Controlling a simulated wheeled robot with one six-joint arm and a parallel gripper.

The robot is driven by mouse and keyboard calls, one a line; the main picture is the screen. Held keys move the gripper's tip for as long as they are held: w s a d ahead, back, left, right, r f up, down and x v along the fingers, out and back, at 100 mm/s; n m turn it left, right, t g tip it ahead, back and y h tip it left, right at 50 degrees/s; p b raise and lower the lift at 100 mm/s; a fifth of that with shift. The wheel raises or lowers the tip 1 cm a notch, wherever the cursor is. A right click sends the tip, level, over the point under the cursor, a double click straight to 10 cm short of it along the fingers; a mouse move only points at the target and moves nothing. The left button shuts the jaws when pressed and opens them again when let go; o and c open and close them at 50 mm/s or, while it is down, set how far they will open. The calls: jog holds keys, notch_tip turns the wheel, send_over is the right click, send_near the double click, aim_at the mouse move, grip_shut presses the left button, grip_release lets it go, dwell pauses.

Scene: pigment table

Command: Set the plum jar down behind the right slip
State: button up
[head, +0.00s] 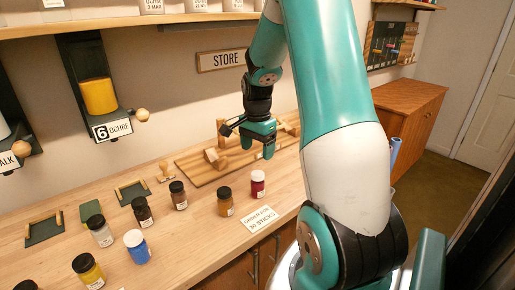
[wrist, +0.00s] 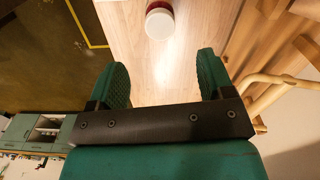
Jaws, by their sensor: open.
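A plum-red jar (head: 258,186) with a pale lid stands upright on the wooden table, at the right of the jars. It also shows in the wrist view (wrist: 159,22), beyond the fingertips and roughly between their lines. My gripper (head: 257,152) is open and empty, behind and above this jar in the head view, with its fingers (wrist: 164,75) pointing toward the jar in the wrist view. Two dark green pads with pale rails lie at the left of the table; the right one (head: 132,194), which I take for the right slip, is empty. The left one (head: 44,232) is also empty.
Several other jars stand nearby, including an orange one (head: 225,202), a brown one (head: 178,196) and a blue one (head: 137,247). A card (head: 259,219) lies in front of the plum-red jar. A wooden board (head: 200,176) with wooden pieces lies behind.

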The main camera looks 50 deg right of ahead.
jog(key=a+r+n+y, duration=0.1)
jog(key=a+r+n, duration=0.25)
jog(key=a, duration=0.45)
jog(key=s+a+r+n+t, duration=0.1)
jog(key=a+r+n, duration=0.1)
jog(key=a+n, duration=0.45)
jog(key=a+r+n+y, duration=0.1)
jog(key=a+r+n, duration=0.2)
jog(key=a, duration=0.7)
jog(key=s+a+r+n+g+y, duration=0.1)
jog(key=s+a+r+n+y, duration=0.1)
jog(key=s+a+n, duration=1.1)
jog(key=shift+s+a+r, duration=0.4)
jog(key=shift+s+r, duration=0.05)
jog(key=shift+s, duration=0.2)
